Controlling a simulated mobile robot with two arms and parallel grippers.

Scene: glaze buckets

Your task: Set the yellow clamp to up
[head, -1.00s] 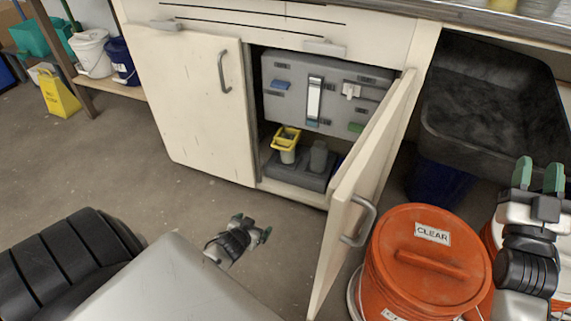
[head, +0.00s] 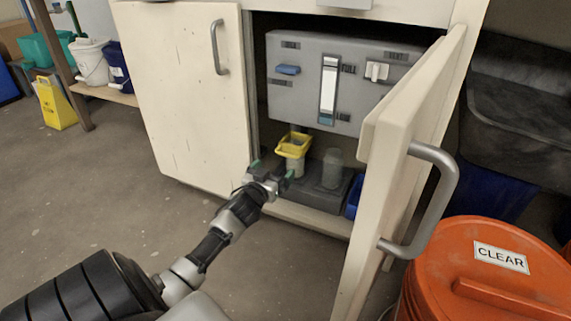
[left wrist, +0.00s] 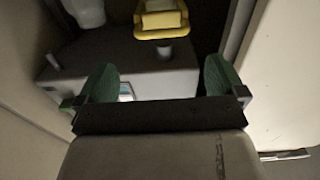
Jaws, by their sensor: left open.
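The yellow clamp (head: 294,145) sits around the top of a pale cylinder on a dark grey base inside the open cabinet. Its yellow loop also shows at the top of the left wrist view (left wrist: 160,20). Whether it counts as up or down is hard to tell. My left gripper (head: 272,170) is open and empty, just in front of the clamp and slightly lower left in the head view. Its green fingertips stand apart in the left wrist view (left wrist: 159,82), with the clamp beyond them and not touched. My right gripper is out of view.
A grey panel (head: 303,101) with a blue switch (head: 288,70) hangs above the clamp. A grey cylinder (head: 332,168) stands right of it. The open cabinet door (head: 395,150) bounds the right side; the closed door (head: 190,95) is left. An orange bucket (head: 470,235) stands right.

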